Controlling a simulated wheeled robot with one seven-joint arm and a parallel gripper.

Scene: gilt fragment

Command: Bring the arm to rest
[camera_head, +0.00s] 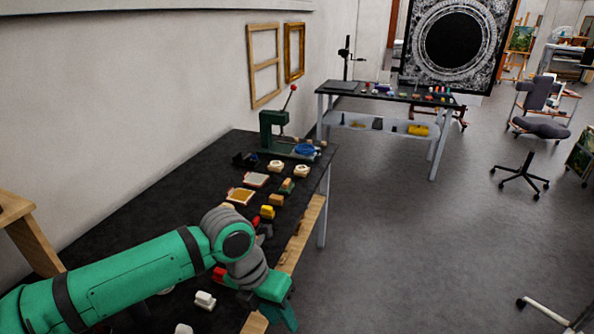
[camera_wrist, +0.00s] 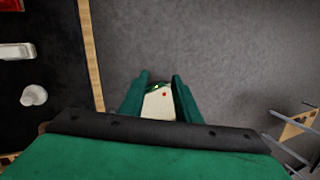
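My green arm reaches in from the lower left in the head view, over the near part of the black workbench (camera_head: 110,218). My gripper (camera_head: 290,322) hangs at the bench's right edge, low in the picture. In the wrist view the two green fingers of my gripper (camera_wrist: 160,88) stand apart over the grey floor, to the right of the bench's wooden edge. A cream piece (camera_wrist: 158,105) with a red dot and a dark green top shows between them. I cannot tell whether it is gripped or lies beyond the fingers.
A white piece (camera_head: 205,300) lies on the bench close to my arm. Yellow blocks (camera_head: 267,212), small trays and a green press (camera_head: 273,130) stand farther back. A second table (camera_head: 390,93) is beyond. The floor (camera_head: 400,240) to the right is open, with an office chair (camera_head: 525,172) farther off.

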